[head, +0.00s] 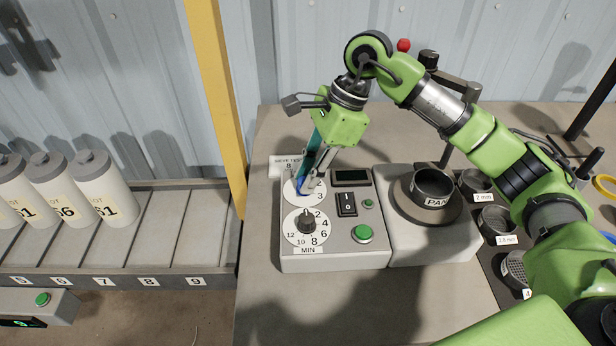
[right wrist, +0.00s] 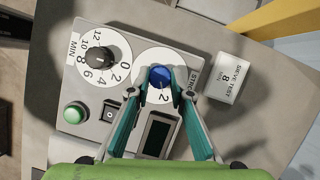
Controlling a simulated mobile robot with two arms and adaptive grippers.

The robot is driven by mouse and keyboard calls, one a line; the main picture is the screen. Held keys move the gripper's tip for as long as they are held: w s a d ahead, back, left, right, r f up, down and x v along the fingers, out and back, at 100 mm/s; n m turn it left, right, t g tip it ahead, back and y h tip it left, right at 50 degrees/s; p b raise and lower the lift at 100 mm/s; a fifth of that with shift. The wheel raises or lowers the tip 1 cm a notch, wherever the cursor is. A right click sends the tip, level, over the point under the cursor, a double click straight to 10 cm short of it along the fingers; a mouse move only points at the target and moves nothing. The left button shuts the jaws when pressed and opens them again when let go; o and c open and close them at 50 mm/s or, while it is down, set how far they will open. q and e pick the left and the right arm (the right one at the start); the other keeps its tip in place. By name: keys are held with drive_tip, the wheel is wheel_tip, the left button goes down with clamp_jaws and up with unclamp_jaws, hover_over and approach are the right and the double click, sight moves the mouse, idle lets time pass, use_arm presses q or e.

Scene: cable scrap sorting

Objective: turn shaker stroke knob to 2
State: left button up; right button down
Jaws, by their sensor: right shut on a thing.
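The blue stroke knob (right wrist: 160,77) sits on a white round dial (right wrist: 151,91) on the grey control box (head: 335,257). In the right wrist view the numeral 2 shows beside the knob, on the side towards my gripper; a 3 shows on this dial in the head view. My right gripper (right wrist: 161,74) reaches down from above, its fingers shut on the blue knob from both sides. In the head view the fingers (head: 306,187) hide much of the knob and dial. I cannot clearly make out where the knob points. My left gripper is not in view.
A black MIN timer knob (head: 306,222), a rocker switch (head: 347,204) and a green button (head: 362,234) are close by on the box. A SIEVE TEST block (right wrist: 228,78) stands beside it. The shaker holds a black PAN (head: 432,190). White bottles (head: 104,187) stand at left.

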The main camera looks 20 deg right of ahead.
idle(0.4)
drive_tip(key=c, duration=1.8)
unclamp_jaws()
drive_tip(key=shift+r, duration=0.1)
drive_tip(key=v, duration=1.2)
